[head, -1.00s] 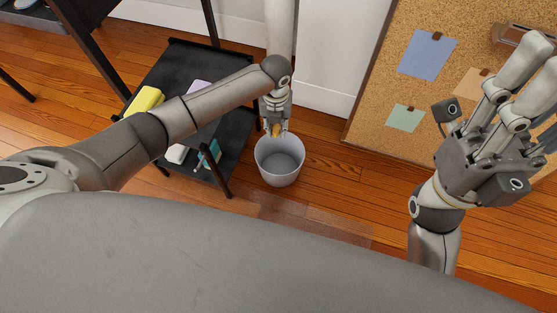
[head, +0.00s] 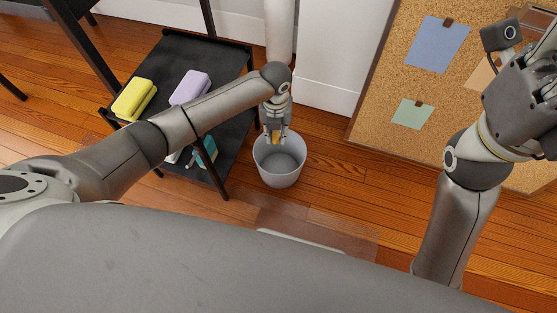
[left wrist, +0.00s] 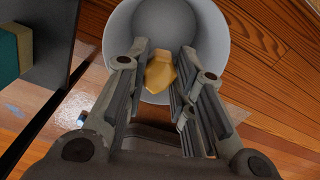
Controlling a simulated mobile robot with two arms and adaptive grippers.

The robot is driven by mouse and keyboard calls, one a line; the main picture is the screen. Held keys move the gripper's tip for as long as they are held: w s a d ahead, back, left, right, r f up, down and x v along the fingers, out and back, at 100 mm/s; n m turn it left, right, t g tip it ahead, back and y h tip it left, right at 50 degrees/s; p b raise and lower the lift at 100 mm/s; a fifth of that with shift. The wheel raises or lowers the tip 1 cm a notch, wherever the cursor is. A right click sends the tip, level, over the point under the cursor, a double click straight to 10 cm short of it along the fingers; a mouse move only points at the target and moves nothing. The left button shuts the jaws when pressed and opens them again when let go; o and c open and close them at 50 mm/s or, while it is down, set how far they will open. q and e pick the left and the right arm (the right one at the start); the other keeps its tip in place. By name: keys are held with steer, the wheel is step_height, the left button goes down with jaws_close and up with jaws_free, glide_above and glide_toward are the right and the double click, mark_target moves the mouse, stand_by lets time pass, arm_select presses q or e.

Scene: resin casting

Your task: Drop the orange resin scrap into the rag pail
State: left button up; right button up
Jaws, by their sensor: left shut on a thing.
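The orange resin scrap (left wrist: 160,73) is a small faceted lump held between the fingers of my left gripper (left wrist: 162,68) in the left wrist view. In the head view my left gripper (head: 274,137) points down at the far rim of the rag pail, with the scrap (head: 275,140) at its tips. The rag pail (head: 280,178) is a light grey, round, open bucket on the floor. In the left wrist view the pail (left wrist: 217,50) lies beyond the scrap, and its visible inside looks empty. My right gripper (head: 530,85) is raised at the right edge, its fingers partly cut off by the frame.
A black shelf cart (head: 150,70) stands left of the pail, holding a yellow block (head: 134,99) and a lilac block (head: 190,88). A teal item (head: 206,152) is on its lower level. A cork board (head: 385,105) stands at right. Wooden floor is clear right of the pail.

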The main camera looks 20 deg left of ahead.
arm_select(q)
steer(key=o, duration=1)
steer(key=shift+r, duration=0.1)
step_height(320, 180, up, 12)
steer(key=shift+f, duration=0.1)
